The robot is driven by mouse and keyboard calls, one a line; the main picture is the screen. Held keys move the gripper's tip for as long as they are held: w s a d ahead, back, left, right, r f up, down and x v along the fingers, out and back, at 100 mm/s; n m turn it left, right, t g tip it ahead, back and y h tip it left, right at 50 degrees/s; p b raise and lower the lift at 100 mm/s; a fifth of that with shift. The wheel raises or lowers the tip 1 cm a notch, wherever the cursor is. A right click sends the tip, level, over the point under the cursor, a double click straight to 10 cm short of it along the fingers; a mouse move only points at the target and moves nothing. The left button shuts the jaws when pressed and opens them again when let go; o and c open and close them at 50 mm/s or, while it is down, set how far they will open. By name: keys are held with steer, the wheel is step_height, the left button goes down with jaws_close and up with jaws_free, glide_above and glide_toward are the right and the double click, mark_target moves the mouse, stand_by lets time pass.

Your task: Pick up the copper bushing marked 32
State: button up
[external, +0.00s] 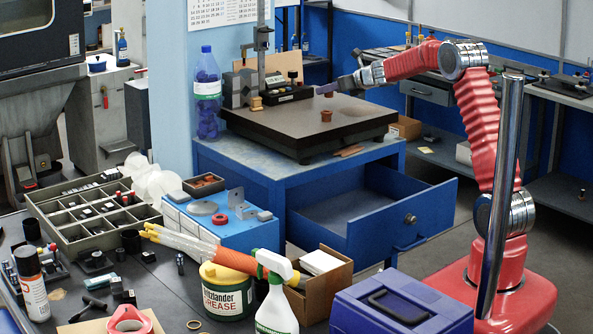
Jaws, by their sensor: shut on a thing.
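My gripper (345,84) reaches in from the right over the dark surface plate (360,128) on the blue bench. It is shut on a small flat purplish piece (327,89) at its tip, held above the plate. A reddish-brown copper-coloured bushing (326,115) stands upright on the plate below the gripper tip, apart from it. A brass-coloured piece (256,103) stands at the plate's left edge. No marking 32 is readable at this size.
The height gauge (261,45) rises at the back left of the plate. A blue-filled bottle (207,95) stands left of it. The blue bench drawer (405,220) is open. The plate's right part is clear. A cluttered dark bench with a compartment tray (62,205) is in front.

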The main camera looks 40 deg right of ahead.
step_height(320, 180, up, 14)
steer(key=shift+r, duration=0.2)
stand_by(0.5)
